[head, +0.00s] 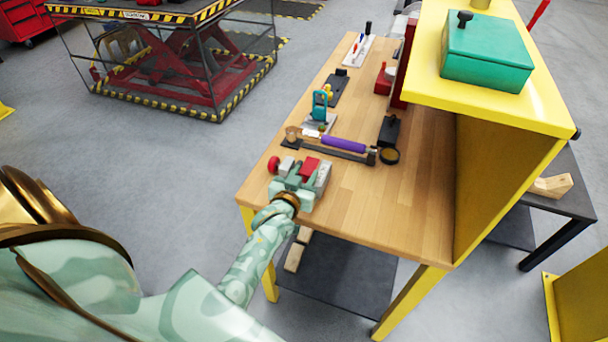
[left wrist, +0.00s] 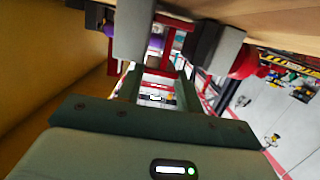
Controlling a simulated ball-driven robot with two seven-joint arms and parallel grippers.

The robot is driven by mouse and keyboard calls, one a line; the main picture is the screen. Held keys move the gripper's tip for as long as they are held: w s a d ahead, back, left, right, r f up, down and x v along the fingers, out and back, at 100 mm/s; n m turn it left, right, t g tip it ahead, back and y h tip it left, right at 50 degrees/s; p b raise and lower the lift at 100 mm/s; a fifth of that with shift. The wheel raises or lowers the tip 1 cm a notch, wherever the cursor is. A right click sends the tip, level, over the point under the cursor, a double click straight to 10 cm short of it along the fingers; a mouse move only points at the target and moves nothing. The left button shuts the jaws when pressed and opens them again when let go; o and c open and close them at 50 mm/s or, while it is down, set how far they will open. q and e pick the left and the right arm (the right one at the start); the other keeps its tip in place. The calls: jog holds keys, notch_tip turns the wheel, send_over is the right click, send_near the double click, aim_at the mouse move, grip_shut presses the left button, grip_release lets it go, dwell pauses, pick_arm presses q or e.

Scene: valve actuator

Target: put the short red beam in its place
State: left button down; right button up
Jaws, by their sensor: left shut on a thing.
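My left gripper (head: 304,173) is at the near left part of the wooden workbench, low over its top or at it. It is shut on a red piece (head: 310,164), which looks like the short red beam. Its pale grey fingers stand on either side. In the left wrist view, red bars (left wrist: 168,43) show between the fingers of the same gripper (left wrist: 173,42). The fingers and hand hide much of the piece, and I cannot tell whether it touches the bench. The beam's place cannot be made out. My right gripper is not in view.
A red knob (head: 273,163) is just left of the gripper. A dark bar device with a purple cylinder (head: 343,144) lies just beyond. Farther are a teal device (head: 320,104) and small tools. A yellow shelf (head: 510,112) with a green box (head: 487,50) stands right. The bench's near right is clear.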

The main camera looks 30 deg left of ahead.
pick_arm(q)
jog(key=shift+r, duration=0.15)
jog(key=shift+f, duration=0.45)
dwell(0.4)
jog(key=shift+s+f, duration=0.1)
jog(key=shift+f, duration=0.15)
dwell(0.3)
